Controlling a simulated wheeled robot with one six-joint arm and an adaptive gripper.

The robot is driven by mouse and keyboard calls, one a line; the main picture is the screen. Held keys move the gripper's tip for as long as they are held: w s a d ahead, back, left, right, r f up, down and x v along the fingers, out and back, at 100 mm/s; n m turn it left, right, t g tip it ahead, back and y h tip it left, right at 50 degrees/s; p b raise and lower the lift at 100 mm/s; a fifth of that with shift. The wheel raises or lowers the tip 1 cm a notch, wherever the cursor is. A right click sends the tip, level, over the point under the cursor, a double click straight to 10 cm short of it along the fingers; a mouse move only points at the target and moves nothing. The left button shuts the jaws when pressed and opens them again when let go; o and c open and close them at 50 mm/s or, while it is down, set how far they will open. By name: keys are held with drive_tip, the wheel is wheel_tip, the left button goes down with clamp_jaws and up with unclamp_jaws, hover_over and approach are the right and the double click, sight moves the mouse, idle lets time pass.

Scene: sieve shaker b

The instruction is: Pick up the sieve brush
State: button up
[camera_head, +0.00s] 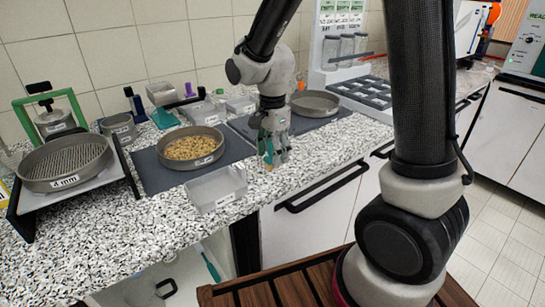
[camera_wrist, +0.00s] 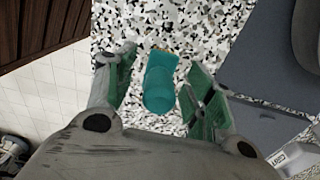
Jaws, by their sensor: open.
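The sieve brush (camera_wrist: 158,90), seen as a teal rounded handle with a tan patch at its far end, stands or lies on the speckled counter in the wrist view. My gripper (camera_wrist: 161,68) is open, with one green-padded finger on each side of it. Gaps show between the brush and both fingers. In the head view my gripper (camera_head: 272,152) points down at the counter's front edge, and its fingers largely hide the brush. Whether the brush is upright cannot be told.
A grey mat (camera_head: 148,174) bears a pan of grains (camera_head: 194,148) left of my gripper. A clear tray (camera_head: 216,189) sits close by at the front. An empty pan (camera_head: 315,103) is behind to the right. A large sieve (camera_head: 64,163) stands far left.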

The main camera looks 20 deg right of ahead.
drive_tip(key=shift+f, duration=0.45)
drive_tip(key=c, duration=1.1)
drive_tip(key=shift+r, duration=0.1)
